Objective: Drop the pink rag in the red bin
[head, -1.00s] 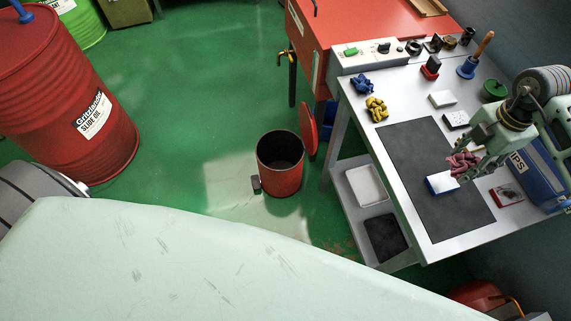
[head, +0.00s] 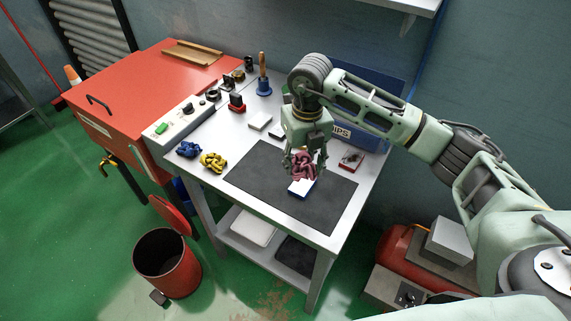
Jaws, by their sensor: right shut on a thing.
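The pink rag (head: 304,166) is crumpled between the fingers of my right gripper (head: 303,160), which is shut on it. It hangs just above or against a blue and white block (head: 300,188) on the dark mat; I cannot tell if they touch. The red bin (head: 168,270) stands on the green floor at the lower left, left of the cart. Its lid (head: 171,215) is swung up at its back and its dark inside shows. My left gripper is not in view.
The metal cart top (head: 225,130) holds a dark mat (head: 335,190), a blue rag (head: 188,150), a yellow rag (head: 213,162) and several small items. A red cabinet (head: 150,75) adjoins it at the left. Lower shelf trays (head: 245,226) sit beneath. A red compressor (head: 398,250) is at the right.

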